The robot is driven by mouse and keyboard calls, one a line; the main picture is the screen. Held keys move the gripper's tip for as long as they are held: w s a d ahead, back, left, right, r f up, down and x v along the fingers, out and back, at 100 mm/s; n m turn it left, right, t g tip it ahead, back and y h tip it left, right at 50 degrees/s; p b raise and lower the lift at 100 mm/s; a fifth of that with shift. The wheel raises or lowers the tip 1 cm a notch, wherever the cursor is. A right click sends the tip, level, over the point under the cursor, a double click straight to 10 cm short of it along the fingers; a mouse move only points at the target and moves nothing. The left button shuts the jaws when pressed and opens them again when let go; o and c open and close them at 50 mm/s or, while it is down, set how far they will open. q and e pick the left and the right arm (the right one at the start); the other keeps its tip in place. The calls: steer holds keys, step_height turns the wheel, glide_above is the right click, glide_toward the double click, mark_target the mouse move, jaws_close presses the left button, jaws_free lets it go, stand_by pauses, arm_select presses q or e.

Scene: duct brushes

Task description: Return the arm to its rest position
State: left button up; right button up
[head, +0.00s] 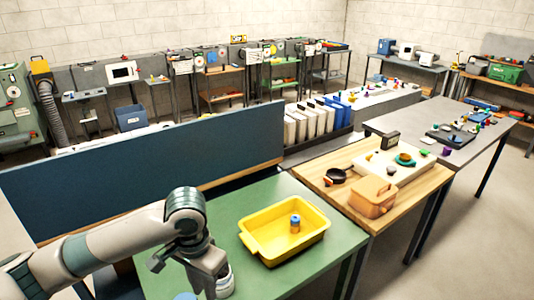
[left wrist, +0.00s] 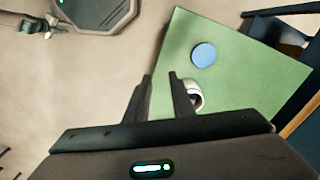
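My left gripper (head: 208,280) hangs over the near left part of the green table (head: 330,245). In the left wrist view its two dark fingers (left wrist: 162,92) stand apart with a gap between them and nothing gripped. A white rounded object (left wrist: 195,94) sits on the green top, partly hidden behind one finger. It also shows beside the gripper in the head view (head: 226,283). A blue disc (left wrist: 204,54) lies on the table nearby. My right gripper seems to be the small end of an arm (left wrist: 50,25) at the left wrist view's upper left, too small to read.
A yellow tray (head: 252,243) holding a blue and brown cylinder (head: 295,224) stands on the green table. A dark blue panel (head: 150,170) rises behind. Bare floor (left wrist: 80,90) lies beside the green table.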

arm_select(q)
steer(key=s+d+f+t+h, duration=0.2)
steer(key=s+d+f+h, duration=0.3)
steer(key=s+d+f, duration=0.5)
steer(key=s+a+f+n+t+y, duration=0.15)
steer(key=s+a+f, duration=0.25)
steer(key=s+a, duration=0.4)
steer(key=s+a+f+n+y, duration=0.25)
steer(key=s+a+f, duration=0.3)
steer(key=a, duration=0.45)
step_height(320, 180, down, 28)
steer(key=s+f+g+b, duration=0.1)
steer(key=b, duration=0.1)
steer(key=s+a+f+g+y+b, duration=0.1)
steer(key=s+a+f+b, duration=0.1)
steer(key=s+f, duration=1.7)
step_height(320, 180, down, 2)
steer(key=shift+a+f+m+b, duration=0.1)
steer(key=shift+a+m+b, duration=0.25)
steer(key=shift+a, duration=0.2)
arm_select(e)
steer(key=f, duration=0.2)
steer(key=s+f, duration=0.1)
steer(key=f, duration=0.1)
steer(key=shift+f, duration=0.35)
